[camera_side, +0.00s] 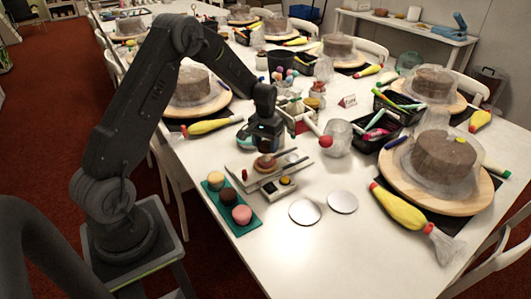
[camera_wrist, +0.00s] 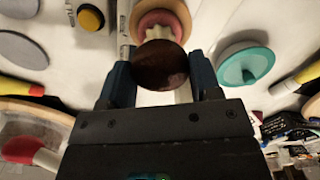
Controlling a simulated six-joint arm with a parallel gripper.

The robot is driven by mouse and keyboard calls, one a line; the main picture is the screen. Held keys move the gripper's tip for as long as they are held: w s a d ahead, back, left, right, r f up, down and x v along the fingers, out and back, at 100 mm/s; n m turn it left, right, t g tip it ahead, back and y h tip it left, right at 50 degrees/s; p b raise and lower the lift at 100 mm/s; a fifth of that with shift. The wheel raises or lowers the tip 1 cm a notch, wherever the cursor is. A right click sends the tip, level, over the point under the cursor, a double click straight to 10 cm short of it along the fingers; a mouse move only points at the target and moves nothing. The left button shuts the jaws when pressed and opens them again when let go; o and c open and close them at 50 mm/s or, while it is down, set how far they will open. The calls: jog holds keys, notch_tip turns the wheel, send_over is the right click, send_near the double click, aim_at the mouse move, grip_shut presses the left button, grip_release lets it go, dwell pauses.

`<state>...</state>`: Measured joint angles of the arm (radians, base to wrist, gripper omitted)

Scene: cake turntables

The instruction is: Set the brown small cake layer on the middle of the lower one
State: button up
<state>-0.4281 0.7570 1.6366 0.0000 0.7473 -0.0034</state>
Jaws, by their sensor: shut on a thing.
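The brown small cake layer (camera_wrist: 160,65) is a dark round disc between the two blue fingers of my gripper (camera_wrist: 164,78) in the wrist view. My gripper is shut on it. Beyond it in the wrist view, a pink lower layer (camera_wrist: 150,19) with a pale cream shape on top sits on a round wooden plate (camera_wrist: 182,14). The held layer covers part of this view of it. In the side view, my gripper (camera_side: 266,146) is just above the lower layer (camera_side: 265,163); the held layer is hard to make out there.
A green tray (camera_side: 240,231) with several small cakes lies in front. Two silver discs (camera_side: 305,211) (camera_side: 342,201) lie to the right. A device with a yellow button (camera_wrist: 91,18) stands beside the plate. A teal turntable (camera_wrist: 245,65) is on the right in the wrist view.

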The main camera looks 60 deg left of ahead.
aim_at(265, 159)
jog(key=shift+f, duration=1.95)
jog(key=o, duration=0.7)
jog(key=shift+f, duration=0.1)
